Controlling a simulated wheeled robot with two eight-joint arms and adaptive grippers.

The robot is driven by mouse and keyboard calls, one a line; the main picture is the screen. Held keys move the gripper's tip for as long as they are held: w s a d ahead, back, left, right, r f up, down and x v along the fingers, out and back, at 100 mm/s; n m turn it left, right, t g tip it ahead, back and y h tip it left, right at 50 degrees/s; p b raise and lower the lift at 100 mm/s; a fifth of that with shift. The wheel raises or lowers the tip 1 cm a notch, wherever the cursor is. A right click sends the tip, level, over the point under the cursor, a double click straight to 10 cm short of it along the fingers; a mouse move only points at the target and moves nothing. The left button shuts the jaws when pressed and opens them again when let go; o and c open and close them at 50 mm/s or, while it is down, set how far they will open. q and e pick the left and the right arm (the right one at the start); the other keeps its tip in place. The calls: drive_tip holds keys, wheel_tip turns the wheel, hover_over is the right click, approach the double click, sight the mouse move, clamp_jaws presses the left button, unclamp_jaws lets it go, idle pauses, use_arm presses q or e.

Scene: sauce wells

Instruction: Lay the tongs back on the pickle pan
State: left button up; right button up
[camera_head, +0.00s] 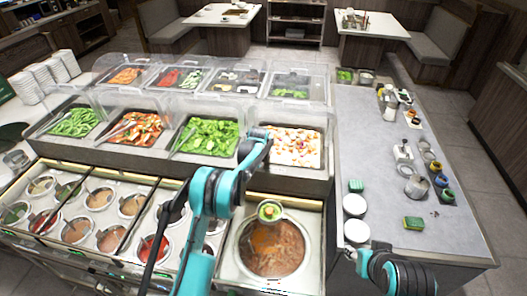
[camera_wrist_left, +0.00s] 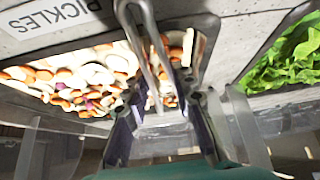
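The pickle pan (camera_head: 312,160) is the right-hand pan of the front row, filled with pale and orange pieces. In the left wrist view its contents (camera_wrist_left: 95,72) show beside the "PICKLES" label (camera_wrist_left: 58,16). The metal tongs (camera_wrist_left: 145,30) run from the label side over the pan, their lower part between my left fingers. My left gripper (camera_wrist_left: 163,100) is at the pan's near left side, fingers apart, with gaps visible beside the tongs. The arm hides the tongs in the head view. My right gripper (camera_head: 358,254) is low right by the counter; its finger opening is unclear.
A pan of green leaves (camera_head: 208,138) with tongs adjoins the pickle pan. Clear covers (camera_head: 190,103) stand over the pans. A large soup pot (camera_head: 272,262) and several sauce wells lie in front.

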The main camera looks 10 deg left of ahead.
use_arm(q)
drive_tip(key=shift+f+b, duration=0.5)
drive_tip(key=shift+f, duration=0.1)
drive_tip(key=o, duration=0.6)
drive_tip(key=shift+r, duration=0.1)
